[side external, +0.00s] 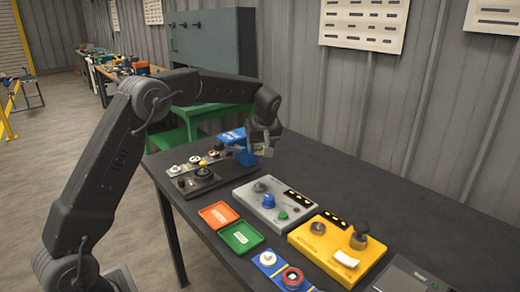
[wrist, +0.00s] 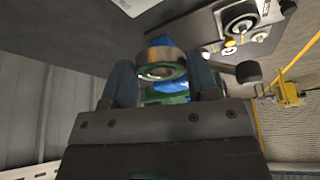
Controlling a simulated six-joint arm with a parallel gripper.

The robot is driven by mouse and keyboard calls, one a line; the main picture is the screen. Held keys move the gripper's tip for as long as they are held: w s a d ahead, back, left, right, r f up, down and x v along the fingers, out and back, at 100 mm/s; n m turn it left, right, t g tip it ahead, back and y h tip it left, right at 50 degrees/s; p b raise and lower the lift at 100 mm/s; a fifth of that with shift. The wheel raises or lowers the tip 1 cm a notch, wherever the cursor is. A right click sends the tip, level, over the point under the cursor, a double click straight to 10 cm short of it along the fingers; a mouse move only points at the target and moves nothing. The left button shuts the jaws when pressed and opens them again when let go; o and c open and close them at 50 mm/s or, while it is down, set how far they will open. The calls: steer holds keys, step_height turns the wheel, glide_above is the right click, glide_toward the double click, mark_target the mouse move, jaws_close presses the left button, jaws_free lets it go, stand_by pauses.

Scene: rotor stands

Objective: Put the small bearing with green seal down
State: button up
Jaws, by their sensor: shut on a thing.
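In the wrist view, the small bearing (wrist: 162,72) is a metal ring with a green tint inside its rim. It sits between the two fingers of my gripper (wrist: 162,84), which is shut on it. In the side external view, my gripper (side external: 262,143) is above the far part of the dark table (side external: 365,195), beside a blue object (side external: 233,137). The bearing is too small and covered to make out clearly there.
A dark stand (side external: 195,182), a grey stand (side external: 268,214) with a blue knob, and a yellow stand (side external: 325,255) stand on the table. An orange tray (side external: 218,215) and a green tray (side external: 240,237) lie at the front edge. The table's right rear is clear, along the wall.

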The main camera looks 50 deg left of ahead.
steer(key=shift+s, duration=0.1)
steer(key=s+d+f+n+g+h, duration=0.1)
steer(key=s+f+n+g+h, duration=0.15)
steer(key=s+n, duration=0.75)
steer(key=s+d+f+n+g+h, duration=0.1)
steer(key=s+f+n+g, duration=0.25)
steer(key=s+n, duration=0.7)
glide_above(241, 238)
steer(key=w, duration=0.1)
step_height(241, 238, down, 7)
steer(key=shift+w+d+r, duration=0.1)
steer(key=shift+w+d, duration=0.05)
steer(key=shift+f, duration=1.95)
steer(key=shift+f, duration=0.25)
